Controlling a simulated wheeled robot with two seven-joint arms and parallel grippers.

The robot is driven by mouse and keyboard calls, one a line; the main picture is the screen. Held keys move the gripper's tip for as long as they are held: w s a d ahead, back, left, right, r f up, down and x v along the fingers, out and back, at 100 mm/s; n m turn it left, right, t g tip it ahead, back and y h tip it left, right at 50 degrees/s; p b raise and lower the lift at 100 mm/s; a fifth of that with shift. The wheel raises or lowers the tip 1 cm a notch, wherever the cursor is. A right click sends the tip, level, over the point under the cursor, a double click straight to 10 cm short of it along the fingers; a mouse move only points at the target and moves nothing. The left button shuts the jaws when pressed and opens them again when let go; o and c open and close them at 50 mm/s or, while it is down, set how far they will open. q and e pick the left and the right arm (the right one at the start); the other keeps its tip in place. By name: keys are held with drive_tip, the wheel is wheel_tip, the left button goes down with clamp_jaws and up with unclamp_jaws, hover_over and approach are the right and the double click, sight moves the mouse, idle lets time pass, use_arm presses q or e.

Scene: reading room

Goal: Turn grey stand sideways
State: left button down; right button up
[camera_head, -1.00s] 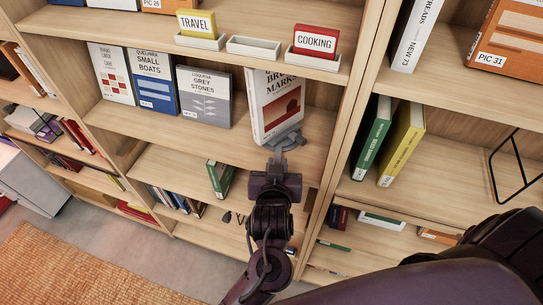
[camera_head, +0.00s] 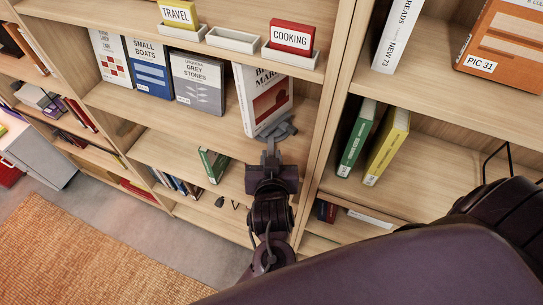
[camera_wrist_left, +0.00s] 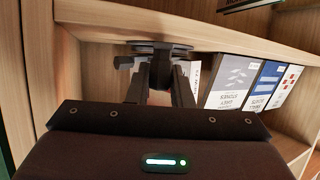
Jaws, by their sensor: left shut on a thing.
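The grey stand (camera_head: 280,129) is at the shelf edge, below the white-and-red book (camera_head: 267,100), in the head view. The book is upright and angled, with its spine and cover both showing; I cannot tell whether it rests on the stand. My left gripper (camera_head: 273,140) is shut on the front part of the stand. In the left wrist view the stand shows as a dark, flat rounded shape (camera_wrist_left: 160,46) at my left fingertips (camera_wrist_left: 155,65). Much of the stand is hidden there. My right gripper is not in view.
The Grey Stones book (camera_head: 198,84) stands left of the held stand, with a small gap. A shelf upright (camera_head: 325,130) is close on the right. The Travel (camera_head: 176,14) and Cooking (camera_head: 291,36) cards stand in trays above. Green (camera_head: 357,138) and yellow (camera_head: 387,146) books stand right of the upright.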

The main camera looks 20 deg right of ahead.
use_arm(q)
drive_tip(key=c, duration=1.3)
unclamp_jaws()
drive_tip(key=v, duration=0.7)
drive_tip(key=shift+s+a, duration=0.25)
drive_tip(key=shift+r, duration=0.15)
